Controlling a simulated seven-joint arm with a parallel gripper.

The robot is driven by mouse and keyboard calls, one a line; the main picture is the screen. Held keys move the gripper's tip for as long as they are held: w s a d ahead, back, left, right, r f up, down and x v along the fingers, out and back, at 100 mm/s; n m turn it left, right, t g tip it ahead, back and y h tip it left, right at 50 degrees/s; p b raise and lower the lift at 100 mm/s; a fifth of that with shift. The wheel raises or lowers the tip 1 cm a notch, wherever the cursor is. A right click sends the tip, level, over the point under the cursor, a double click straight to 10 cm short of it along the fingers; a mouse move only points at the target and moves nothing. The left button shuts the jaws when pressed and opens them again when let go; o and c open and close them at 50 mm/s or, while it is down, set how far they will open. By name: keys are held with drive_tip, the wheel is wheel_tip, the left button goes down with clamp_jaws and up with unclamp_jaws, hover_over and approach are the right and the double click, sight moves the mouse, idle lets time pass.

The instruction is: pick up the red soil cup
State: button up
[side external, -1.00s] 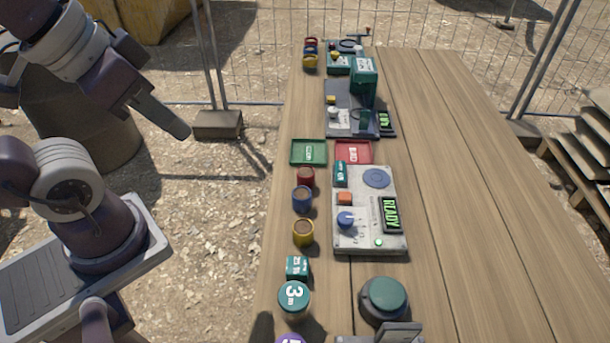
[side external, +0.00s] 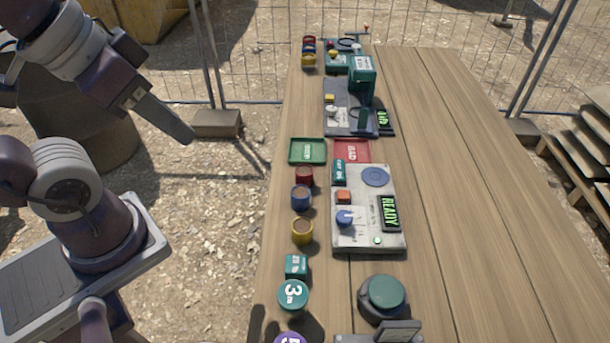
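The red soil cup (side external: 305,176) stands upright on the wooden table near its left edge, just in front of the green tray. A blue cup (side external: 301,198) and a yellow cup (side external: 302,230), both with brown soil, stand in a row in front of it. My gripper (side external: 186,136) hangs in the air off the table's left side, well apart from the cups. Its fingers show edge-on as one dark bar, so I cannot tell whether it is open or shut.
A green tray (side external: 292,153) and a red tray (side external: 367,151) lie behind the cups. A white panel (side external: 352,240) reading READY is right of them. The table's right side is clear.

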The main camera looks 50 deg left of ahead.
drive_tip(key=shift+o, duration=1.2)
drive_tip(key=m+g+y, duration=0.1)
drive_tip(key=m+g, duration=0.5)
drive_tip(key=m, duration=0.7)
hover_over(304, 172)
drive_tip(key=f, duration=1.7)
drive_tip(key=shift+s+d+f, duration=0.1)
drive_tip(key=shift+s+f, duration=0.2)
drive_tip(key=shift+f, duration=0.1)
drive_tip(key=shift+m, duration=0.3)
drive_tip(key=f, duration=0.9)
drive_tip(key=shift+w, duration=0.35)
clamp_jaws()
